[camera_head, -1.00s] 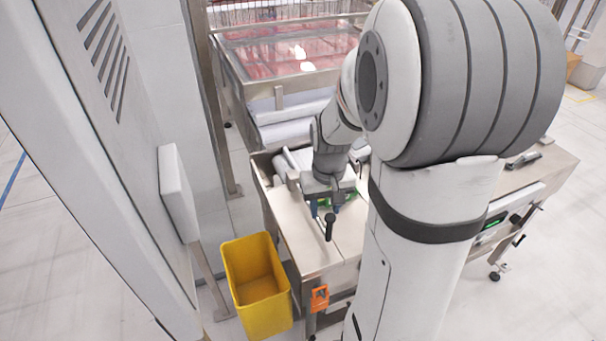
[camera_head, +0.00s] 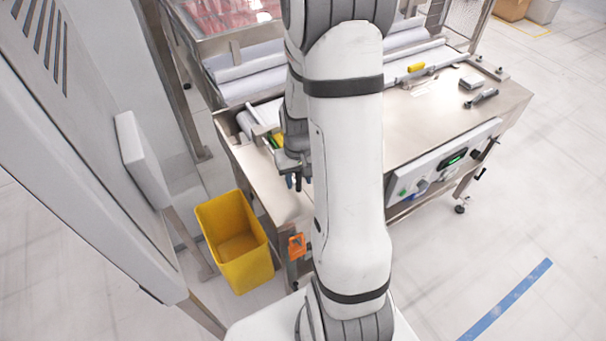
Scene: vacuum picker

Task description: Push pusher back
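I cannot make out the pusher clearly; a black upright handle that showed in front of the gripper earlier is now hidden or merged with the dark gripper. A small green and yellow part (camera_head: 277,140) shows just behind the gripper, beside the white rollers.
A yellow bin (camera_head: 234,241) stands on the floor at the table's left. An orange part (camera_head: 297,245) sits on the table's front left. A yellow block (camera_head: 416,67) lies on a bar at the back right.

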